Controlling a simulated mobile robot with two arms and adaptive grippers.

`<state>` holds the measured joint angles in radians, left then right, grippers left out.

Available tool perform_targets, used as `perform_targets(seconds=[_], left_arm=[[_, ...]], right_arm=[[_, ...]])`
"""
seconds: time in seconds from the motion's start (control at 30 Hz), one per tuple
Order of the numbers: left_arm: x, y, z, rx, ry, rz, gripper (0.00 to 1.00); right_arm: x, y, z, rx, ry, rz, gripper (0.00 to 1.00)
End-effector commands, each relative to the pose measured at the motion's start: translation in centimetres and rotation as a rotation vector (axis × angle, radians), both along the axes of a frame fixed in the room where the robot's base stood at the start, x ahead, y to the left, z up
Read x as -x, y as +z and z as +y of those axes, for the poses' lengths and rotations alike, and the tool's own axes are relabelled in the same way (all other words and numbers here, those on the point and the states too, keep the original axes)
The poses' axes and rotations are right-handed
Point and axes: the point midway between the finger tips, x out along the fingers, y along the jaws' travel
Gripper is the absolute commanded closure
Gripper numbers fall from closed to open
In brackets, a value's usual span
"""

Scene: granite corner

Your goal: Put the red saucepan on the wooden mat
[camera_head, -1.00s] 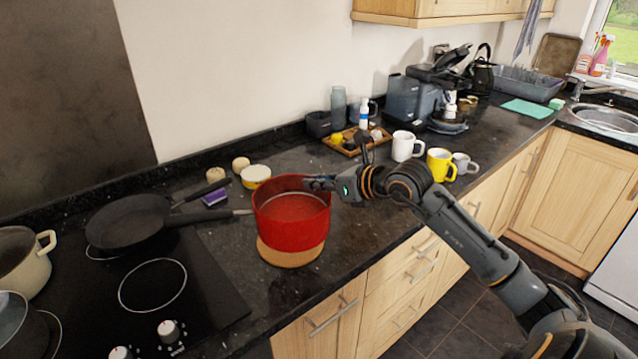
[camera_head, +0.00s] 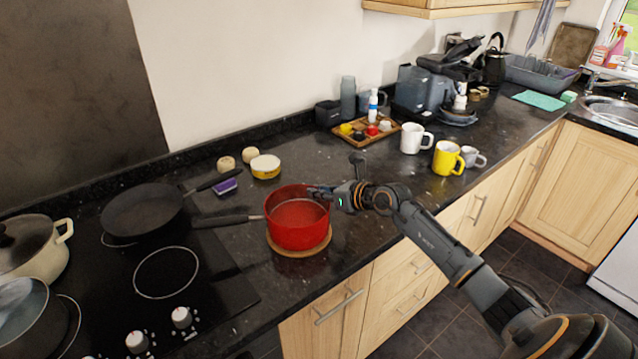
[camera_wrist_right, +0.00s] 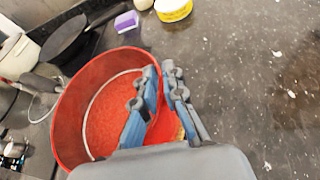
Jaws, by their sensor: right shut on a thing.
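The red saucepan (camera_head: 296,229) stands upright over the round wooden mat (camera_head: 318,249), and its base looks to be resting on it. Only a thin front and right rim of the mat shows below the pan. The pan's dark handle (camera_head: 226,221) points left toward the hob. My right gripper (camera_head: 322,193) is shut on the pan's right rim. In the right wrist view, the fingers (camera_wrist_right: 165,100) straddle the wall of the saucepan (camera_wrist_right: 85,110), with one finger inside it. The pan looks empty. My left gripper is not in view.
A black frying pan (camera_head: 143,211) and a cream pot (camera_head: 32,250) stand on the hob to the left. A purple sponge (camera_head: 224,187) and a yellow tub (camera_head: 265,167) lie behind the saucepan. White and yellow mugs (camera_head: 447,158) stand right. The counter edge is close in front.

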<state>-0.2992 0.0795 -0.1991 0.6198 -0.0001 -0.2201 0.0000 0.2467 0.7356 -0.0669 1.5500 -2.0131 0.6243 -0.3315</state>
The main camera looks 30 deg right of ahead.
Motion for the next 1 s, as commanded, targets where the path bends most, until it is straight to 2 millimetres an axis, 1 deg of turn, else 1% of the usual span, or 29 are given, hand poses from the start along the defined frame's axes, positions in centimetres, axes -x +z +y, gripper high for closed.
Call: perform_targets(seconds=[0.03, 0.17, 0.2, 0.27, 0.3, 0.57, 0.67, 0.77, 1.0], left_arm=[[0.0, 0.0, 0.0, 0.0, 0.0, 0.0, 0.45], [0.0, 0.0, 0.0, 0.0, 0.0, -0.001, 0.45], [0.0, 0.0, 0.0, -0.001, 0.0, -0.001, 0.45], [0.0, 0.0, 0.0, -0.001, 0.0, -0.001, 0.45], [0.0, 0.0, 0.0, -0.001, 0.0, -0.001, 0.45], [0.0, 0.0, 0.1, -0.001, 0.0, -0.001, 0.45], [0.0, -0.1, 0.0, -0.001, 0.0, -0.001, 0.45], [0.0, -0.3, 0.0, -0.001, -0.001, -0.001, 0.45], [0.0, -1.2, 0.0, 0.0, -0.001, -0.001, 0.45]], right_arm=[[-0.1, 0.4, 0.0, -0.004, -0.003, -0.01, 1.0], [-0.1, 0.4, 0.0, -0.004, -0.001, -0.008, 1.0], [0.0, -0.2, 0.0, 0.002, 0.001, 0.003, 0.83], [0.1, -0.2, 0.0, 0.002, 0.001, 0.003, 0.7], [0.0, -0.2, 0.0, 0.002, 0.001, 0.003, 0.68], [0.1, -0.1, 0.0, 0.001, 0.001, 0.002, 0.68], [0.5, 0.0, -0.2, 0.003, 0.001, 0.002, 0.68], [1.5, 0.3, -0.5, 0.004, 0.001, 0.003, 0.68], [5.7, 2.0, -1.5, 0.009, 0.005, 0.006, 0.68]])
